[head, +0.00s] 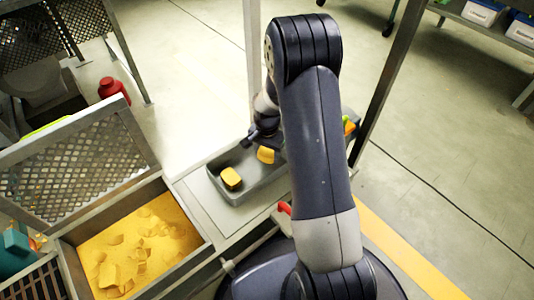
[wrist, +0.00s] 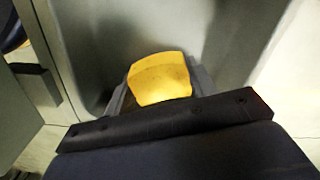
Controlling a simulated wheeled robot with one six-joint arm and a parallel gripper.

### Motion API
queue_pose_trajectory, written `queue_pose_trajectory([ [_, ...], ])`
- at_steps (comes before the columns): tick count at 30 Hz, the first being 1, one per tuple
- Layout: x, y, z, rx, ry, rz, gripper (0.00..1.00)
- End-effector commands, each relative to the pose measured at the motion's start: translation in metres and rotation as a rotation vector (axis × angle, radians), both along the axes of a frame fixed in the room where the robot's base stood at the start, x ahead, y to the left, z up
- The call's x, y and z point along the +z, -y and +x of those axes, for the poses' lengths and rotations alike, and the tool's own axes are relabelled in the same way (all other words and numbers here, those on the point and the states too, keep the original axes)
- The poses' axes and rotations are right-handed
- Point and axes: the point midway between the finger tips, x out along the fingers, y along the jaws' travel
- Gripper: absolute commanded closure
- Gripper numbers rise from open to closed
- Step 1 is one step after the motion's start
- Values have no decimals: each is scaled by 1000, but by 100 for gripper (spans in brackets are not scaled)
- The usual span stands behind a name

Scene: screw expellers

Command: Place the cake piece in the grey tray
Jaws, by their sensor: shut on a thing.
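My gripper (head: 264,146) is shut on a yellow cake piece (head: 266,156). In the wrist view this cake piece (wrist: 160,80) sits between the two grey fingers, with the tray's grey inside around it. The grey tray (head: 258,189) stands on a pale ledge at the middle of the head view. The held piece is over or inside the tray's far part; I cannot tell whether it touches the bottom. Another yellow piece (head: 231,178) lies in the tray's left part. My arm hides the tray's right side.
A metal bin of yellow cake (head: 140,245) stands at the lower left, with its raised mesh lid (head: 75,165) behind it. A red-handled part (head: 284,208) is in front of the tray. Metal posts (head: 380,80) rise beyond it. A red container (head: 112,90) stands at the back left.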

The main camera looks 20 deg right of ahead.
Motion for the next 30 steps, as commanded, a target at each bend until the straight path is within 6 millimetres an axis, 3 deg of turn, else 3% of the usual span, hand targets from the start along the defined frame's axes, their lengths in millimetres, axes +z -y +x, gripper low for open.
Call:
queue_pose_trajectory([
  [6, -3, 0, 0, 0, 0, 0, 73],
  [7, -3, 0, 0, 0, 0, 0, 46],
  [15, -2, 0, 0, 0, 0, 0, 25],
  [23, 0, 0, 0, 0, 0, 0, 25],
  [26, 10, 0, 1, 0, 3, 0, 25],
  [30, 38, 0, 1, 0, 4, 0, 25],
])
